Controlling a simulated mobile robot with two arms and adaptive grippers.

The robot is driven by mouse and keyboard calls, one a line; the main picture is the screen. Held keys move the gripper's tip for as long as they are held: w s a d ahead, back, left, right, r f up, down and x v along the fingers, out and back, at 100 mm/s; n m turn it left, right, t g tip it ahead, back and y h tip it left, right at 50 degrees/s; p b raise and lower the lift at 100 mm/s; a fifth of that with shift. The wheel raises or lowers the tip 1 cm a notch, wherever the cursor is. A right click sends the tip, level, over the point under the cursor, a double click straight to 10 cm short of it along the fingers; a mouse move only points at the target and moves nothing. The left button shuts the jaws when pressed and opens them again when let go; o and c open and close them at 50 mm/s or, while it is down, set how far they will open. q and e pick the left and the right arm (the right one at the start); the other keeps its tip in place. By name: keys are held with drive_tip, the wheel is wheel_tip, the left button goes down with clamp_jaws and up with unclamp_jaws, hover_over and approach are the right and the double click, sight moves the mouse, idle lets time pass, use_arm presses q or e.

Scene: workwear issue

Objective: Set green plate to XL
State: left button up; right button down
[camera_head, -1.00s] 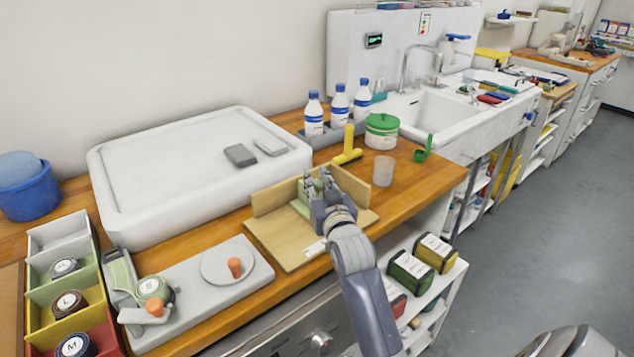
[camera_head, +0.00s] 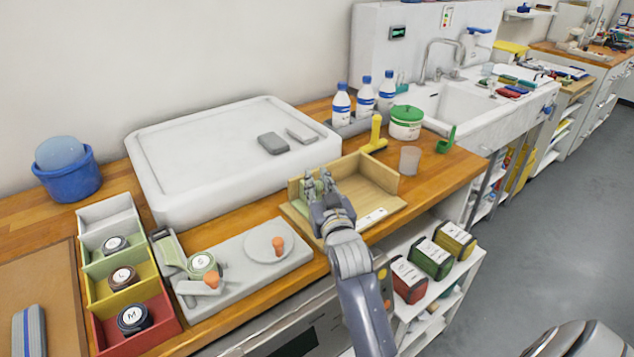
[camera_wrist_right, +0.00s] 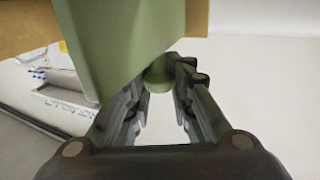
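The green plate (camera_wrist_right: 130,45) fills the upper part of the right wrist view, with a green round knob (camera_wrist_right: 158,73) below it. My right gripper (camera_wrist_right: 160,90) has its fingers on either side of this knob and appears shut on it. In the head view my right gripper (camera_head: 318,182) is at the left side of a wooden tray (camera_head: 375,170), and it mostly hides the green plate. Size discs lie in bins at the lower left: one in the green bin (camera_head: 114,243), L in the yellow bin and M in the red bin. No XL label is readable.
A grey board (camera_head: 240,290) with a green fitting, an S disc (camera_head: 202,262) and orange knobs stands left of the tray. A white basin block (camera_head: 220,150) is behind. A yellow tool (camera_head: 375,138), a clear cup (camera_head: 410,160) and a green-lidded tub (camera_head: 405,123) stand beyond the tray.

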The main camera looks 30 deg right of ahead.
drive_tip(key=c, duration=1.5)
unclamp_jaws()
drive_tip(key=shift+s+d+f, duration=0.1)
drive_tip(key=shift+s+f, duration=0.05)
drive_tip(key=shift+f, duration=0.1)
drive_tip(key=shift+o, duration=0.2)
drive_tip(key=shift+s+r, duration=0.1)
drive_tip(key=shift+r, duration=0.1)
use_arm(q)
drive_tip(key=shift+w+d, duration=0.1)
drive_tip(key=shift+d, duration=0.05)
use_arm(e)
drive_tip(key=shift+v, duration=3.8)
